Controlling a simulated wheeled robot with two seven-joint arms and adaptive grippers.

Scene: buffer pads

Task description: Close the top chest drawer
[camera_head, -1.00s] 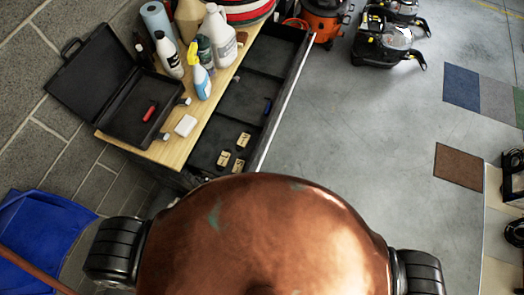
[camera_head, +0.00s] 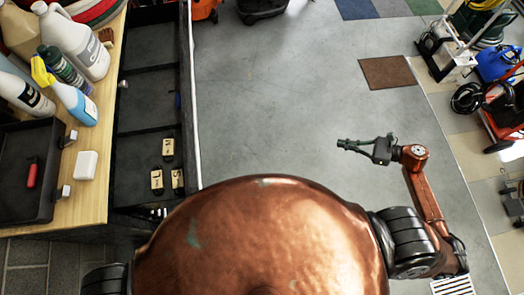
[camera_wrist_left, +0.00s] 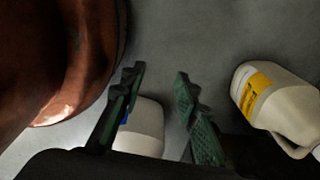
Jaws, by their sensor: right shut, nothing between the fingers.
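The top chest drawer (camera_head: 150,95) is pulled open on the left of the head view. It is dark, with divided compartments and a pale front edge on its right side. My right gripper (camera_head: 343,145) is shut and empty, over the open floor to the right of the drawer and well apart from it. My left gripper (camera_wrist_left: 158,78) shows only in the left wrist view; its green fingers are apart with nothing gripped. The near end of the drawer is partly hidden by my copper-coloured body.
The wooden chest top (camera_head: 97,190) holds several bottles, an open black case (camera_head: 30,205) and a white block (camera_head: 86,165). Small tan blocks (camera_head: 157,180) lie in the drawer. A white jug (camera_wrist_left: 275,95) shows in the left wrist view.

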